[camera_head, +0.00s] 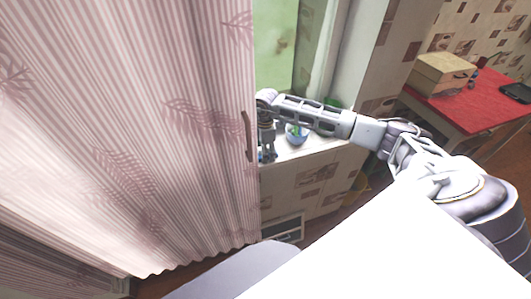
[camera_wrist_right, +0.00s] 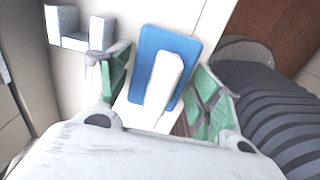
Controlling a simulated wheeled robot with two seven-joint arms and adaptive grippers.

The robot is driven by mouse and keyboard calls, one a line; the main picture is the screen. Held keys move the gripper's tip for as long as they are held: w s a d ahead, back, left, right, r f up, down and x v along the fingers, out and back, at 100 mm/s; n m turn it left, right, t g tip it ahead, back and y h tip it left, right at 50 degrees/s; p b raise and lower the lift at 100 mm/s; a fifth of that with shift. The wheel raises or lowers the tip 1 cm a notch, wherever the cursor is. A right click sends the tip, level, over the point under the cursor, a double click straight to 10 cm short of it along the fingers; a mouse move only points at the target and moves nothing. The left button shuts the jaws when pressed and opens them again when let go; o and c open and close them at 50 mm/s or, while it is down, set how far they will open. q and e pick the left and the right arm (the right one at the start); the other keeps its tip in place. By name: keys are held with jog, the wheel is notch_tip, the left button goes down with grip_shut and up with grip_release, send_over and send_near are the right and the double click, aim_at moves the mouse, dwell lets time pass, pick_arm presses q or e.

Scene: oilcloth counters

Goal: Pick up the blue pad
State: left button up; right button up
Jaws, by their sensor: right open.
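The blue pad (camera_wrist_right: 149,48) lies on a pale surface in the right wrist view, with a white raised bar along its middle. My right gripper (camera_wrist_right: 163,88) is open, with one green-lined finger on each side of the pad. I cannot tell whether the fingers touch it. The pad is mostly hidden there by the gripper and curtain. My left gripper is in neither view.
A red table (camera_head: 462,112) with a box (camera_head: 441,74) stands at the right.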

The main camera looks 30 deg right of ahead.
jog(key=shift+c, duration=0.5)
jog(key=c, duration=0.6)
notch_tip(320, 180, up, 9)
jog(key=shift+r+b, duration=0.1)
jog(key=shift+b, duration=0.5)
jog(key=shift+r, duration=0.4)
jog(key=o, duration=0.3)
jog(key=shift+c, duration=1.4)
